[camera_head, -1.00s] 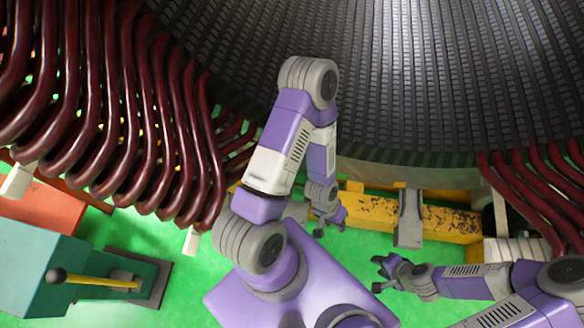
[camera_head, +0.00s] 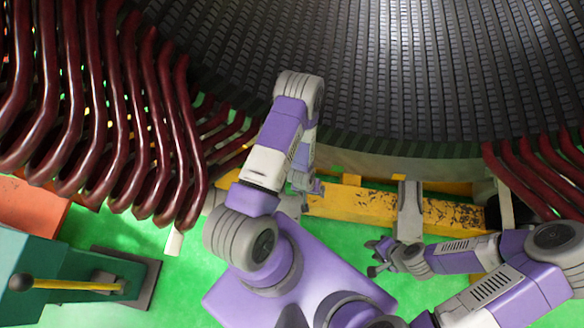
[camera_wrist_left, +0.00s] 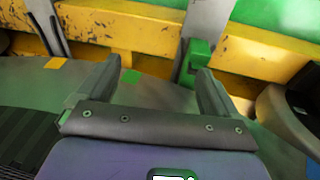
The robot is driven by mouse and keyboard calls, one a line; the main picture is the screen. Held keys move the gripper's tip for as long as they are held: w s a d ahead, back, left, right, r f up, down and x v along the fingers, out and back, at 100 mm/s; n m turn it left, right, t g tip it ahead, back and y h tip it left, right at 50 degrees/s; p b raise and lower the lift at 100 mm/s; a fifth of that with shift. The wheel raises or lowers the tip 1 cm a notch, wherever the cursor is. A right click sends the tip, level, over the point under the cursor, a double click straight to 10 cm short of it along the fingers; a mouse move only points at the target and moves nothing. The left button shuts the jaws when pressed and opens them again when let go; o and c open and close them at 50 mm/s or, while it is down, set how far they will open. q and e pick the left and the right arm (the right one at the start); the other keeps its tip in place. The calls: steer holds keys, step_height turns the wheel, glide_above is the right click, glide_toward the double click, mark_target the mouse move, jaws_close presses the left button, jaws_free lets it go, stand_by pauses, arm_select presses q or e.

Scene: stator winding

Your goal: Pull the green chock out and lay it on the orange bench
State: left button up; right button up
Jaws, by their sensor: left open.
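The green chock (camera_wrist_left: 197,58) shows in the left wrist view as a small green block beside a grey upright, close to the yellow beam (camera_wrist_left: 140,40). My left gripper (camera_wrist_left: 157,84) is open with nothing between its fingers. Its right finger reaches just below the chock and overlaps it in the picture; I cannot tell whether they touch. In the head view the left gripper (camera_head: 306,186) is small and partly hidden by its own arm. My right gripper (camera_head: 372,257) appears open and empty over the green floor. The orange bench (camera_head: 32,208) is at the left edge of the head view.
The large dark stator bore (camera_head: 330,70) fills the top. Dark red coils (camera_head: 105,110) hang at the left, with more (camera_head: 540,170) at the right. A teal block with a yellow lever (camera_head: 75,284) stands lower left. Green floor (camera_head: 170,300) is open beside it.

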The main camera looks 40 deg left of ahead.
arm_select(q)
steer(key=w+a+f+y+b, duration=0.1)
steer(key=a+f+b, duration=0.1)
steer(key=a+f, duration=0.2)
steer(key=w+a+f+t+y+b, duration=0.1)
steer(key=w+a+f+b, duration=0.1)
steer(key=a+f, duration=0.2)
steer(key=w+a+f+y+b, duration=0.1)
steer(key=a+f, duration=0.3)
steer(key=f, duration=0.4)
steer(key=shift+w+n+t+b, duration=0.3)
steer(key=shift+w+t+b, duration=0.15)
steer(key=shift+b, duration=0.15)
steer(key=shift+w+a, duration=0.1)
steer(key=shift+a, duration=0.1)
arm_select(e)
step_height(320, 180, down, 8)
arm_select(q)
steer(key=b+x, duration=0.3)
steer(key=x, duration=0.4)
steer(key=shift+w+a+f+b, duration=0.1)
steer(key=shift+f+b, duration=0.15)
steer(key=shift+b, duration=0.05)
arm_select(e)
step_height(320, 180, down, 4)
steer(key=shift+r, duration=0.1)
